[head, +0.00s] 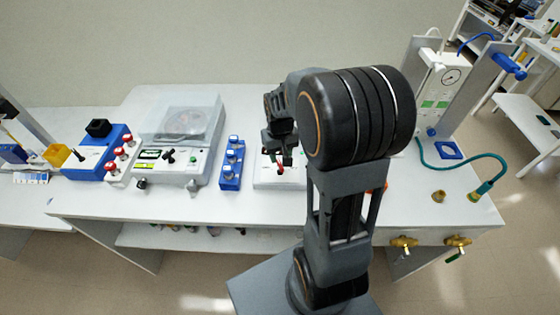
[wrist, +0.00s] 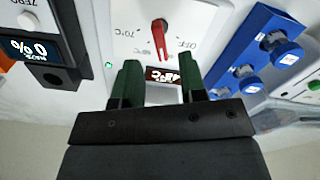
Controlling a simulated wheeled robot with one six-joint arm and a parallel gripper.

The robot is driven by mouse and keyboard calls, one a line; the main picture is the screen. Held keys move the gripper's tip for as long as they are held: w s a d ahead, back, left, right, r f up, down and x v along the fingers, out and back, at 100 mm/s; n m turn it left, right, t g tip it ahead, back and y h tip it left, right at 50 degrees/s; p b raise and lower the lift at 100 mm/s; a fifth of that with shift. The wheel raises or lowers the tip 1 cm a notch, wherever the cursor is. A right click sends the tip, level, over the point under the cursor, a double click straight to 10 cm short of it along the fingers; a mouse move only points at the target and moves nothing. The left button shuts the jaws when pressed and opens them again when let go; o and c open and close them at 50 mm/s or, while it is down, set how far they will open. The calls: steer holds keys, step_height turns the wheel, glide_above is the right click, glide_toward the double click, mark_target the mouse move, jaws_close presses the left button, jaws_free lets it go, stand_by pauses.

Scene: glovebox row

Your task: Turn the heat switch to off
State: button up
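The heat switch is a red lever (wrist: 160,40) on a white panel (wrist: 205,22) in the wrist view. Markings reading 70°C and OFF appear upside down on either side of it. The lever lies between these markings. A dark display with red characters (wrist: 163,75) is just below it in the picture, partly behind my fingers. My gripper (wrist: 162,84) is open and empty, its two green fingers apart, with the lever beyond the gap. In the head view, my gripper (head: 281,152) is over the white unit (head: 265,180), close to the red lever (head: 280,170). Contact is not visible.
A blue block with several round knobs (head: 231,163) stands left of the white unit. Further left is a white instrument with a clear cover (head: 180,140). My arm hides part of the bench to the right. A teal hose (head: 460,157) lies at the far right.

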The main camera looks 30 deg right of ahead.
mark_target(280, 164)
steer(key=shift+f, duration=2.1)
steer(key=shift+c, duration=0.2)
jaws_close()
